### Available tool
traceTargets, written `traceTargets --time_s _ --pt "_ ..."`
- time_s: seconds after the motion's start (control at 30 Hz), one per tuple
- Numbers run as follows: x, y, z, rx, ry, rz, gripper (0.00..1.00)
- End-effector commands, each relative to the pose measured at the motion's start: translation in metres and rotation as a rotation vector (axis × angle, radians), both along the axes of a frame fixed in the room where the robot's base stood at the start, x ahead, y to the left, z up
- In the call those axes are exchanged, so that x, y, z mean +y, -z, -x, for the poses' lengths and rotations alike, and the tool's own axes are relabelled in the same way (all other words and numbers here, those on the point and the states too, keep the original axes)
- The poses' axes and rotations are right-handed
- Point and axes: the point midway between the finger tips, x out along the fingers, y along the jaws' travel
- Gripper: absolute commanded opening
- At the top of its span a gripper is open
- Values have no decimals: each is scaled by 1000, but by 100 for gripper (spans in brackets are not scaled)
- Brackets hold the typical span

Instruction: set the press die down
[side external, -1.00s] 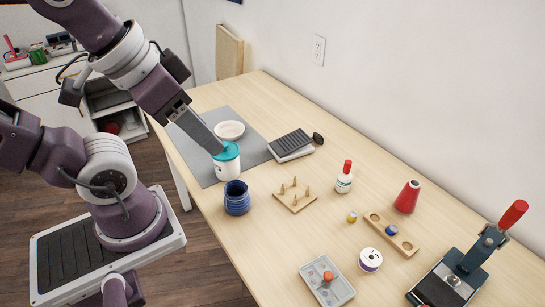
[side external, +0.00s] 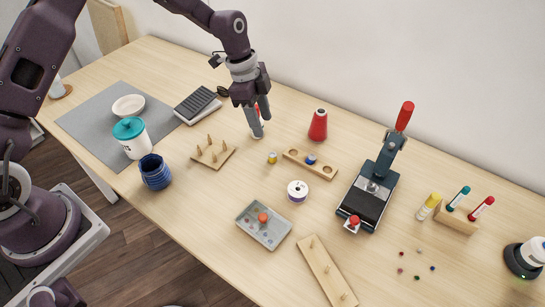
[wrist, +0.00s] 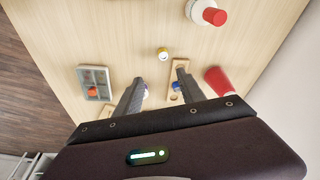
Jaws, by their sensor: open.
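My gripper (side external: 258,122) is open and empty above the table, in front of a white bottle with a red cap in the side view; its two fingers (wrist: 150,84) show apart in the wrist view. Several small capped pieces could be the press die; I cannot tell which. A yellow one (side external: 272,158) stands alone on the table, also in the wrist view (wrist: 162,53). A blue one (side external: 311,158) sits in a wooden holder (side external: 325,171). An orange-red one (side external: 263,217) lies in a grey tray (side external: 275,238). A hand press (side external: 372,190) with a red handle stands further right.
A teal-lidded cup (side external: 135,142) and blue pot (side external: 155,174) stand left.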

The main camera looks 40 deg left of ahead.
Motion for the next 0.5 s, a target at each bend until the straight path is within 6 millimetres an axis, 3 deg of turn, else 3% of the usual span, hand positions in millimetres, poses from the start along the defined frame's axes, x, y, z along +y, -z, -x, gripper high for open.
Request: traceTargets --time_s 0.03,0.1,0.5 --pt "-3 25 -4 12 35 20 47" --pt "-6 47 -9 13 78 37 47" --pt "-11 113 -19 15 106 48 47"
